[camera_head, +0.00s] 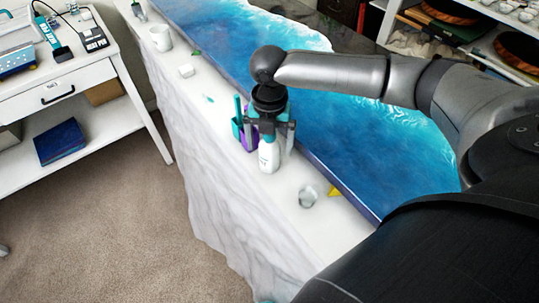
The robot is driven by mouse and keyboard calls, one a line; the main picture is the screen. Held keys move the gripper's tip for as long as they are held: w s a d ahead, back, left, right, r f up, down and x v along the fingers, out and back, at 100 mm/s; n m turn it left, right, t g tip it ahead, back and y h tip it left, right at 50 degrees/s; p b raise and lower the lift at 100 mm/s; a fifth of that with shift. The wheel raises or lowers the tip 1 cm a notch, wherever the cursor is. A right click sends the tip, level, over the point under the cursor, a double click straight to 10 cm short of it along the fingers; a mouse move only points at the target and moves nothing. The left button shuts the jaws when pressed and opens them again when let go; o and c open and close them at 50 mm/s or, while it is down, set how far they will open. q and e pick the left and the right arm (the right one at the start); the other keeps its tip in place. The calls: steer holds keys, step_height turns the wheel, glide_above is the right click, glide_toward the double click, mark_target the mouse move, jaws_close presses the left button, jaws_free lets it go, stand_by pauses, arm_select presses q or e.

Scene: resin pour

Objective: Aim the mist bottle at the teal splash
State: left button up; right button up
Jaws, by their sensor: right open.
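The white mist bottle (268,156) stands upright on the pale marble ledge. My right gripper (270,135) comes down over it from above, with a finger on either side of its upper part. The fingers are open, and I cannot tell whether they touch the bottle. The gripper hides the bottle's top, so its nozzle direction does not show. A small teal patch (208,98) on the ledge, up and left of the bottle, looks like the teal splash. My left gripper is out of view.
A purple holder (248,138) with teal items stands close beside the bottle. A clear glass (308,196) and a yellow piece (333,191) lie nearer. A white block (186,71) and mug (161,38) stand farther along. The blue resin slab (380,145) borders the ledge.

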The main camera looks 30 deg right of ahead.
step_height(320, 180, down, 2)
steer(key=shift+f, duration=0.1)
jaws_close()
stand_by(0.8)
